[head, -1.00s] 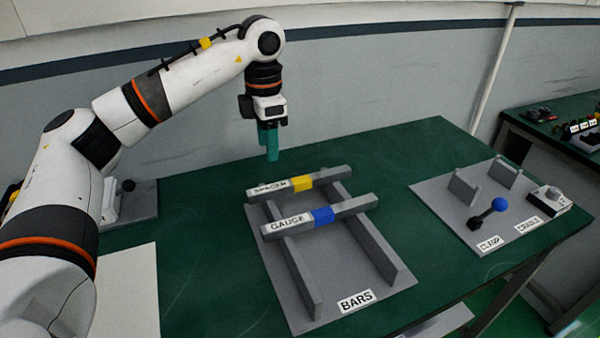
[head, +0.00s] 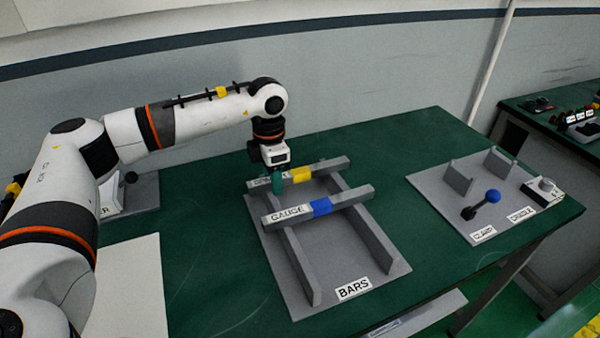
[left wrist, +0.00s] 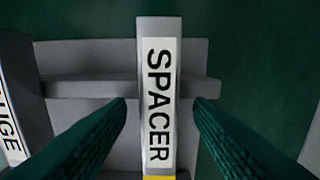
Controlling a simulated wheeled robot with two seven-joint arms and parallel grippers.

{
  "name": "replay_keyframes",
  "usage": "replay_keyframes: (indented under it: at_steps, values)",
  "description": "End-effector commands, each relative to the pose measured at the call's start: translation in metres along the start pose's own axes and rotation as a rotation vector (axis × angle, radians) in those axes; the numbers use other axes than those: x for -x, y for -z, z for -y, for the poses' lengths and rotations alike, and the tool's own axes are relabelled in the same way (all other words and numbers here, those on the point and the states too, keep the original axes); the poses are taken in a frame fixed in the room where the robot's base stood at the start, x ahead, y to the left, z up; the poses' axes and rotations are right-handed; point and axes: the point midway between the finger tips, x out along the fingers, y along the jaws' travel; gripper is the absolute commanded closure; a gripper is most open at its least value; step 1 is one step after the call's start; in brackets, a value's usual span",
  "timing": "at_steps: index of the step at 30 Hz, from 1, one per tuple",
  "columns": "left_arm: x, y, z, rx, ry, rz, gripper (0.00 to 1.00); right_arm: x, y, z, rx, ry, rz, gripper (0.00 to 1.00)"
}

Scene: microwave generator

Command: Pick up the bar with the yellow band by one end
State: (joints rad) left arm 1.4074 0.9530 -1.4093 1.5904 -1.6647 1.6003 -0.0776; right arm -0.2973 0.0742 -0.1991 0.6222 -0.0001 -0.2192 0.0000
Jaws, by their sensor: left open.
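The grey bar with the yellow band (head: 301,175) lies across the rack of the BARS stand (head: 290,292), at its far side. Its SPACER label shows in the left wrist view (left wrist: 159,105), with the yellow band at the bottom edge. My left gripper (head: 277,183) is at the left, labelled end of this bar, pointing down. In the left wrist view its two green fingers (left wrist: 160,112) are open, one on each side of the bar, with gaps to both sides. The bar with the blue band (head: 320,207), labelled GAUGE, lies parallel and nearer. My right gripper is not in view.
A grey plate with upright cradle plates (head: 459,180), a blue-knobbed clamp lever (head: 493,197) and a boxed dial (head: 544,190) is at the right. A pale sheet (head: 127,290) lies at the left front. Green table is clear behind the rack.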

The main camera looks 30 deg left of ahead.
Motion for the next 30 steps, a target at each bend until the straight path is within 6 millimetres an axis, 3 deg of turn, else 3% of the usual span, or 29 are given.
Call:
replay_keyframes:
  at_steps: [3, 12, 22, 30]
  values:
    - [0.000, 0.000, 0.000, 0.000, 0.000, 0.000, 0.54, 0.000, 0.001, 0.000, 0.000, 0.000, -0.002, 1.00]
    - [0.001, 0.000, 0.000, 0.000, 0.000, 0.000, 1.00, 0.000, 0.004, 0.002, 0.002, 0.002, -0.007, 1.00]
    - [0.008, 0.001, 0.001, 0.000, 0.002, -0.002, 1.00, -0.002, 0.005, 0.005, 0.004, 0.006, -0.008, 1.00]
    - [0.058, 0.001, 0.000, 0.000, 0.002, -0.006, 1.00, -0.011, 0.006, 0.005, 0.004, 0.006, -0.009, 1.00]
